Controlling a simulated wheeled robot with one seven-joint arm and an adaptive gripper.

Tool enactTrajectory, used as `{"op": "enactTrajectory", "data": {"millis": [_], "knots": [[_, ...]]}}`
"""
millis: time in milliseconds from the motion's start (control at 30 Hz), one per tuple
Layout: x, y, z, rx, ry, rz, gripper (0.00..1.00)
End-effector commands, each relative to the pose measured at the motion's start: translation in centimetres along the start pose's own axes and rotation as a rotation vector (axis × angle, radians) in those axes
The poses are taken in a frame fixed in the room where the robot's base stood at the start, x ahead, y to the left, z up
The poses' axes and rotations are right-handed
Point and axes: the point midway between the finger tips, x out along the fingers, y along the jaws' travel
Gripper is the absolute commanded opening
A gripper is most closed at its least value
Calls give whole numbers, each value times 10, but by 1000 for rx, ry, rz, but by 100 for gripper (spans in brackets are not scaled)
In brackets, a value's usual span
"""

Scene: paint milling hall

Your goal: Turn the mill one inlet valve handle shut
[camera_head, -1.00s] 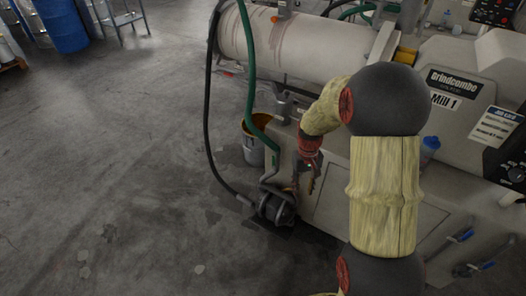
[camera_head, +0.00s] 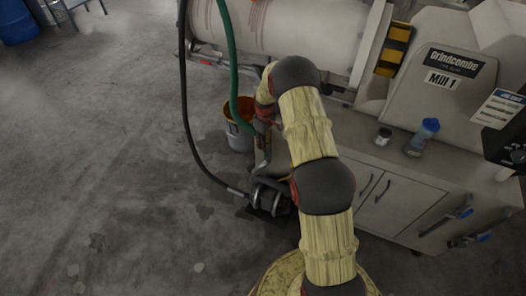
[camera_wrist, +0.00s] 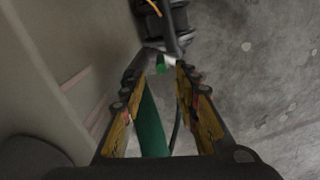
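My gripper (camera_wrist: 163,68) shows in the wrist view with its two yellow-padded fingers apart, nothing clearly clamped. A short green piece (camera_wrist: 160,64) lies near the fingertips, beside a pale metal part; I cannot tell whether it is the inlet valve handle. A green hose (camera_wrist: 150,125) runs between the fingers, touching or not I cannot tell. In the head view the arm reaches down to the pipework beside the pump (camera_head: 268,198), in front of mill one (camera_head: 455,85). My arm covers most of the gripper there, and no inlet handle can be made out clearly.
A bucket (camera_head: 238,138) stands left of the pipework. A black hose (camera_head: 187,120) loops down to the pump. On the cabinet (camera_head: 385,195) are a blue-capped bottle (camera_head: 424,135) and a small jar (camera_head: 383,137). Floor at left is clear.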

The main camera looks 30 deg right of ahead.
Motion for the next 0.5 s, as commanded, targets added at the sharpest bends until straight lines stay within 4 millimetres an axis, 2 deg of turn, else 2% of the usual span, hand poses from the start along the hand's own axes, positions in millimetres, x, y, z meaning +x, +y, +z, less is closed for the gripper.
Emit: {"op": "enactTrajectory", "data": {"millis": [33,300,500], "knots": [[10,-2,2,-1,-5,-5,31],[51,-3,2,1,-5,-5,31],[71,-2,2,1,-4,-4,31]]}}
